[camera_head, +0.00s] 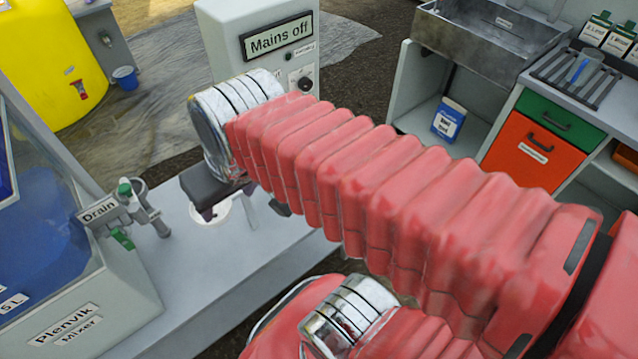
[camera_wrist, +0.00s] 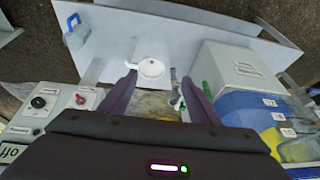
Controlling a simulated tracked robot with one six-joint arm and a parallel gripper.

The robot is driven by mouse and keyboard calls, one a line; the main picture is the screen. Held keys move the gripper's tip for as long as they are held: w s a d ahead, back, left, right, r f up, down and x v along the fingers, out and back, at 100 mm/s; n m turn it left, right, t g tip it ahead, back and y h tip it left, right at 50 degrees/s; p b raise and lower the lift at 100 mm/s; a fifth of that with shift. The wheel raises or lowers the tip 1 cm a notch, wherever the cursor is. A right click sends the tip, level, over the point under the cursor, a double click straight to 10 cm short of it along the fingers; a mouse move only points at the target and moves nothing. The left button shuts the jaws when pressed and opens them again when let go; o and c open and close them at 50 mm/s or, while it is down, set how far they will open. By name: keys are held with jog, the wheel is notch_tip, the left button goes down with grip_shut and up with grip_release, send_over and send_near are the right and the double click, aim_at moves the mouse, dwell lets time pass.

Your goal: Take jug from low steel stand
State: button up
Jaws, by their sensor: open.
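A pale blue jug (camera_wrist: 76,34) with a handle shows at the upper left of the wrist view, at the left end of a light grey steel surface (camera_wrist: 200,28). I cannot see the jug in the head view, where my arm covers much of that area. My gripper (camera_wrist: 158,82) is open, with its two dark fingers apart and nothing held. It is well away from the jug. A round white item (camera_wrist: 151,67) lies just beyond the fingertips. In the head view my gripper (camera_head: 208,195) hangs over the grey surface, partly covering that white item (camera_head: 213,213).
The mixer (camera_head: 80,325) with its drain valve (camera_head: 130,205) stands left of my gripper. The Mains off cabinet (camera_head: 262,50) stands behind it. A sink (camera_head: 485,40) and cabinets are at the right.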

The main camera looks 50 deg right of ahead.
jog(key=o, duration=0.8)
notch_tip(320, 180, down, 6)
jog(key=w+m+g+y, duration=0.1)
jog(key=m+g+y, duration=0.2)
jog(key=m, duration=0.1)
jog(key=shift+w+d+f, duration=0.2)
jog(key=shift+w+d, duration=0.15)
jog(key=shift+d, duration=0.1)
jog(key=w+d+f+m+t+y, duration=0.35)
jog(key=d+f+m+t, duration=0.25)
jog(key=d+f+m, duration=0.35)
jog(key=w+d+f+m+t+y, duration=0.3)
jog(key=w+d+f+m+t, duration=0.2)
jog(key=d+f+m, duration=0.45)
jog(key=s+d+f+m+t+h, duration=0.2)
jog(key=s+d+f+m+h, duration=0.2)
jog(key=d+f+m+h, duration=0.2)
jog(key=s+d+f+m+t+h, duration=0.3)
jog(key=s+d+f+m+h, duration=0.2)
jog(key=d+f+m+h, duration=0.1)
jog(key=d+f+m, duration=0.1)
jog(key=d+f, duration=0.1)
jog(key=d, duration=0.1)
jog(key=shift+d+m, duration=0.3)
